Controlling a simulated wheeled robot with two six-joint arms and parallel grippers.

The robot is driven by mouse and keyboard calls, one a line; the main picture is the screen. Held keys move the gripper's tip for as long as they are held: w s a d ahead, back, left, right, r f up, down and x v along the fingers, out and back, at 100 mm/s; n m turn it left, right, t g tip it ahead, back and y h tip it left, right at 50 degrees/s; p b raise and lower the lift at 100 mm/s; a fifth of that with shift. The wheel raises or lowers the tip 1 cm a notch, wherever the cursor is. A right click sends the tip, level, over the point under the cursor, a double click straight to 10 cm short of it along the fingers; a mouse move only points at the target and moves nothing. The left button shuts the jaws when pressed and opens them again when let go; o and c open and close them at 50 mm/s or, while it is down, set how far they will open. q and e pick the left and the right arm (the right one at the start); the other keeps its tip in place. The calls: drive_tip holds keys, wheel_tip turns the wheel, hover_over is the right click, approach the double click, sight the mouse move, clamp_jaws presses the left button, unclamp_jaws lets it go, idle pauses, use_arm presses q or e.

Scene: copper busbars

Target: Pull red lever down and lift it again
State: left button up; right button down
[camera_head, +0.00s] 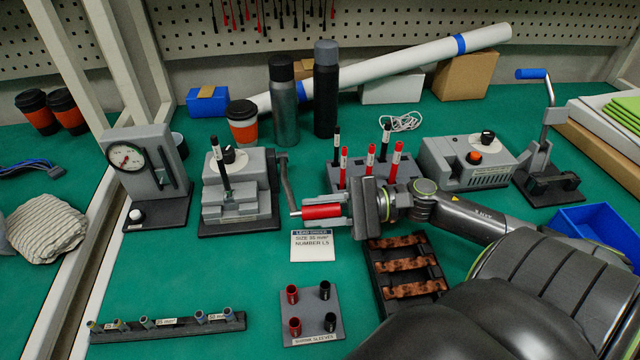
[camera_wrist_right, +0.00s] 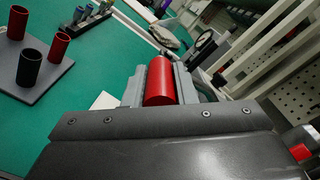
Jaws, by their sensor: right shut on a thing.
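The red lever handle (camera_head: 322,212) lies level at the end of a grey lever arm (camera_head: 289,185), on the right side of a grey press-like machine (camera_head: 238,190). The lever arm slopes down from the machine's pivot to the handle. My right gripper (camera_head: 325,208) reaches in from the right and is shut on the red handle. In the right wrist view the red handle (camera_wrist_right: 160,82) sits between the two grey fingers. My left gripper is in neither view.
A white order card (camera_head: 312,246) and a shrink-sleeve plate (camera_head: 312,318) lie in front of the handle. A rack of red and black markers (camera_head: 370,170) stands behind my right gripper. A black tray with copper busbars (camera_head: 408,268) lies below my right arm. A gauge device (camera_head: 146,170) stands left.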

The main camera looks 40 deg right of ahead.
sight(338, 210)
drive_tip(key=shift+s+f, duration=0.1)
drive_tip(key=shift+f, duration=0.15)
drive_tip(key=c, duration=1.3)
unclamp_jaws()
drive_tip(key=shift+c, duration=0.2)
drive_tip(key=shift+o, duration=0.8)
drive_tip(key=shift+r, duration=0.1)
drive_tip(key=shift+d, duration=0.2)
drive_tip(key=shift+s+d, duration=0.15)
drive_tip(key=shift+d, duration=0.1)
drive_tip(key=shift+p+v, duration=0.55)
drive_tip(key=shift+v, duration=0.55)
use_arm(q)
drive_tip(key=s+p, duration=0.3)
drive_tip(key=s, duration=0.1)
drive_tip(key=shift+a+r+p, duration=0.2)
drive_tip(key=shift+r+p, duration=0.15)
drive_tip(key=shift+p, duration=0.05)
use_arm(e)
drive_tip(key=v, duration=1.4)
drive_tip(key=shift+d, duration=0.15)
